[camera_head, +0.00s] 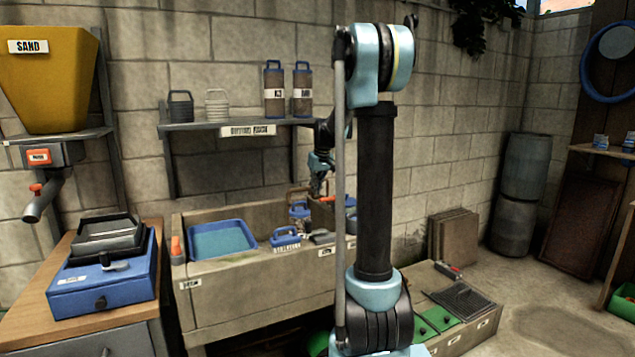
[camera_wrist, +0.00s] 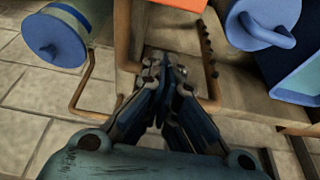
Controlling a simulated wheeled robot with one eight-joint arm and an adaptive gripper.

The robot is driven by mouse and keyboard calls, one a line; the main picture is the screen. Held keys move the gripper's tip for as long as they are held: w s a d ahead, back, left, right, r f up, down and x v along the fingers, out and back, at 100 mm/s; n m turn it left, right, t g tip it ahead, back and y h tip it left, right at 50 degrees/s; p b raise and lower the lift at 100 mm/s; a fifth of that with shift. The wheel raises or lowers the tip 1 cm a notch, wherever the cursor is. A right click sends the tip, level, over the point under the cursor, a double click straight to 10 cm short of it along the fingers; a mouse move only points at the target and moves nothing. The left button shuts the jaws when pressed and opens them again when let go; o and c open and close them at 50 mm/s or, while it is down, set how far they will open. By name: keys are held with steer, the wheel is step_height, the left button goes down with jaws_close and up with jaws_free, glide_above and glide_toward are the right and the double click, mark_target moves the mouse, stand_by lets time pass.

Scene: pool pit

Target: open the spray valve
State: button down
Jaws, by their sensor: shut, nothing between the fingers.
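An orange part (camera_wrist: 182,4), which looks like the spray valve's handle, shows at the top edge of the wrist view, cut off by the frame. It also shows as a small orange piece in the head view (camera_head: 328,199), partly hidden by my arm. Copper pipes (camera_wrist: 126,40) run below and beside it, and the right one has a row of dark dots. My gripper (camera_wrist: 166,70) is shut and empty, with its fingertips between the pipes and just below the orange part. Whether the fingertips touch a pipe is unclear. My gripper (camera_head: 318,186) hangs over the trough in the head view.
The stone trough (camera_head: 250,294) holds a blue water tray (camera_head: 222,240) and a blue-handled container (camera_head: 285,237). Blue-capped containers stand close on both sides of my gripper, left (camera_wrist: 57,38) and right (camera_wrist: 265,22). A shelf (camera_head: 235,124) with containers hangs above. Open floor lies at right.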

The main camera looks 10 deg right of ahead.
mark_target(329, 199)
steer(key=shift+s+d+f, duration=0.1)
steer(key=shift+s+d, duration=0.1)
steer(key=shift+s, duration=0.4)
steer(key=shift+s+d+f, duration=0.15)
steer(key=shift+s+d, duration=0.05)
steer(key=shift+s, duration=0.4)
steer(key=shift+s+d+f, duration=0.1)
steer(key=shift+s+d, duration=0.1)
steer(key=shift+s, duration=0.4)
steer(key=shift+a, duration=0.15)
